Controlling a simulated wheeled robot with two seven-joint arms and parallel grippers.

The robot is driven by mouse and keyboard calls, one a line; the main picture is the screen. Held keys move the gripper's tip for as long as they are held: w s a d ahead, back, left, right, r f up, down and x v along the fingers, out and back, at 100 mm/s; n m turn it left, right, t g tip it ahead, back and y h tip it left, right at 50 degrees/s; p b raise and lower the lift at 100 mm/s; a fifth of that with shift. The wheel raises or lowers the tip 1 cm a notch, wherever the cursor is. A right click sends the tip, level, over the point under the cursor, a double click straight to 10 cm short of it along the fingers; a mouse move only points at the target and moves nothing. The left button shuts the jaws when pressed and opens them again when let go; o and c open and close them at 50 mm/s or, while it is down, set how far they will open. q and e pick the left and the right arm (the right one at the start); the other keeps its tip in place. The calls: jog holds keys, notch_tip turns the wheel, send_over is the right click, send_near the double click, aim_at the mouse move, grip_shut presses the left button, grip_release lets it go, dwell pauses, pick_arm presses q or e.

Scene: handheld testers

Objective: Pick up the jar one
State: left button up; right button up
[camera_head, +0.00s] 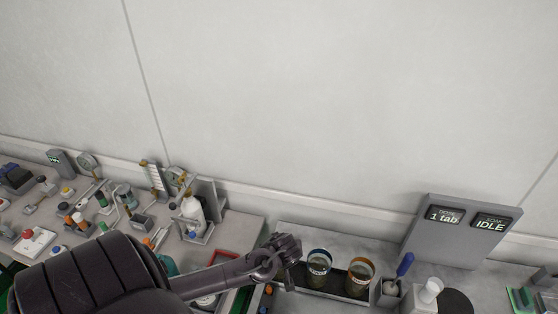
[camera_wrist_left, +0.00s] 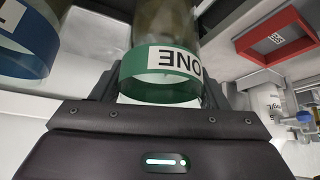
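Jar one, a see-through jar with a green band and a white label reading ONE upside down, fills the upper middle of the left wrist view (camera_wrist_left: 160,85). My left gripper (camera_wrist_left: 160,92) has one finger on each side of its band, at or very near the surface; I cannot tell whether they press on it. In the head view my left gripper (camera_head: 290,252) is at the left end of a dark tray (camera_head: 338,292) and hides jar one. My right gripper is not in view.
A blue-banded jar (camera_head: 319,265) stands close to the right of my left gripper, with an orange-banded jar (camera_head: 360,278) beyond it. A holder with a blue-handled tool (camera_head: 404,265) and a grey display panel (camera_head: 460,232) are farther right. Testers crowd the left bench (camera_head: 230,228).

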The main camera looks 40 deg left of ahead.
pick_arm(q)
jog(key=c, duration=1)
jog(key=shift+c, duration=0.2)
jog(key=shift+r, duration=0.15)
